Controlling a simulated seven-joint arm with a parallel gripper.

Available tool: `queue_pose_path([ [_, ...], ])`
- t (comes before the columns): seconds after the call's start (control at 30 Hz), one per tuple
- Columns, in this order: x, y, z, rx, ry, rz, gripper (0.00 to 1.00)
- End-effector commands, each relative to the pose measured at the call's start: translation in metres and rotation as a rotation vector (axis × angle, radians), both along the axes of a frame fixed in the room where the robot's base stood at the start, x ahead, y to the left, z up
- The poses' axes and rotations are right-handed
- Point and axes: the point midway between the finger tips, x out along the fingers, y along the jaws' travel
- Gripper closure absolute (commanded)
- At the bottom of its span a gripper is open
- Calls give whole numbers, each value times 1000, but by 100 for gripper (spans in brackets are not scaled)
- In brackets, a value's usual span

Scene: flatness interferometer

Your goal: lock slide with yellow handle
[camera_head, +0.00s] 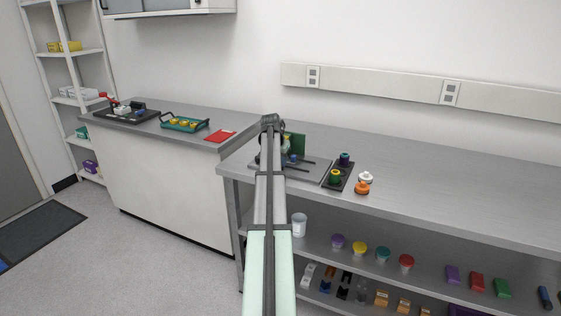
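A grey base plate (308,173) lies on the steel bench, with an upright dark green panel (298,145) and a small blue part (294,158) on it. Dark rails or rods run across the plate to the right. My arm stands in front and covers the left part of this setup.
A black tray (326,185) with round knobbed parts lies right of the plate. A white knob (366,177) and an orange knob (362,188) stand beside it. The bench (455,185) is clear further right. The left counter holds trays and a red item (219,136).

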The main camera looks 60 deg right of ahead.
Motion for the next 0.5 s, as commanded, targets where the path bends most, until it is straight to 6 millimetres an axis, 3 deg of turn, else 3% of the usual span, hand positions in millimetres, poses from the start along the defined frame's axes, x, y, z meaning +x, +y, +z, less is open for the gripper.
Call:
queue_pose_path([
  [0.17, 0, 0, 0, 0, -1, -1, 100],
  [0.2, 0, 0, 0, 0, -1, -1, 82],
  [0.43, 0, 0, 0, 0, 0, -1, 61],
  [0.5, 0, 0, 0, 0, 0, -1, 61],
])
